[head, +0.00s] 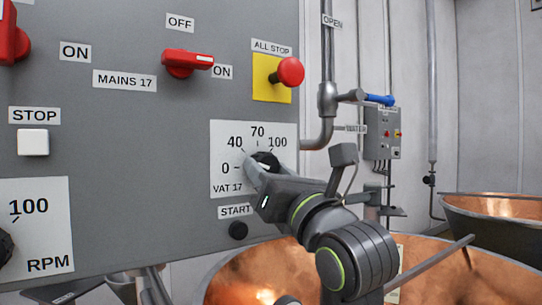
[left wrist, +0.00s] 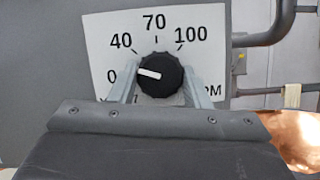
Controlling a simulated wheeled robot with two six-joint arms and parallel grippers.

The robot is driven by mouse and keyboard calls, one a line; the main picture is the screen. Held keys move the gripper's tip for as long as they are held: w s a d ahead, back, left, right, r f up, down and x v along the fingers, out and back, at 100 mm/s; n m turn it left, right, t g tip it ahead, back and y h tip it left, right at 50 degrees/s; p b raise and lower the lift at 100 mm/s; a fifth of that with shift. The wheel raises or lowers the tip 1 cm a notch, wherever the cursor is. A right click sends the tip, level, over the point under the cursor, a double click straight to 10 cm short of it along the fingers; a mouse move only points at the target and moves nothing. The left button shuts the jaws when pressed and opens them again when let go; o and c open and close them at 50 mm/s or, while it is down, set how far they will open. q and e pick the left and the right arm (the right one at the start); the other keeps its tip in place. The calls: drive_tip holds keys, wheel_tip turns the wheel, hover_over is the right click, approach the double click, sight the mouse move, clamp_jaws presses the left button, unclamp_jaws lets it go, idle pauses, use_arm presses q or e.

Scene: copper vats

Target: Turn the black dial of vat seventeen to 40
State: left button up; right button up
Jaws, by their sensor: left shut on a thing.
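The black dial of vat 17 (left wrist: 160,76) sits on a white plate (head: 228,139) marked 0, 40, 70 and 100. My left gripper (head: 262,169) is shut on the dial, with one finger on each side of it in the left wrist view (left wrist: 158,90). The dial's white pointer points left and slightly up, between 0 and 40 and closer to 0. In the head view the gripper hides much of the dial (head: 265,158). My right gripper is not in view.
Above the plate are a red all stop button (head: 290,71) and a red mains switch (head: 188,62). A black start button (head: 238,230) is just below. An RPM dial plate (head: 40,235) is at lower left. Pipes (head: 327,100) and copper vats (head: 500,215) stand to the right.

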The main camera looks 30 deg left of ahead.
use_arm(q)
drive_tip(key=m+p, duration=0.1)
drive_tip(key=m+t+h+p, duration=0.1)
drive_tip(key=m, duration=0.1)
drive_tip(key=m+p, duration=0.2)
drive_tip(key=shift+s+r+t+h, duration=0.1)
drive_tip(key=shift+r+t+h, duration=0.2)
drive_tip(key=shift+t, duration=0.1)
drive_tip(key=shift+f+m+t+h+p, duration=0.2)
drive_tip(key=shift+m+t+h+p, duration=0.1)
drive_tip(key=shift+m+p, duration=0.5)
drive_tip(key=o, duration=1)
drive_tip(key=shift+f, duration=0.1)
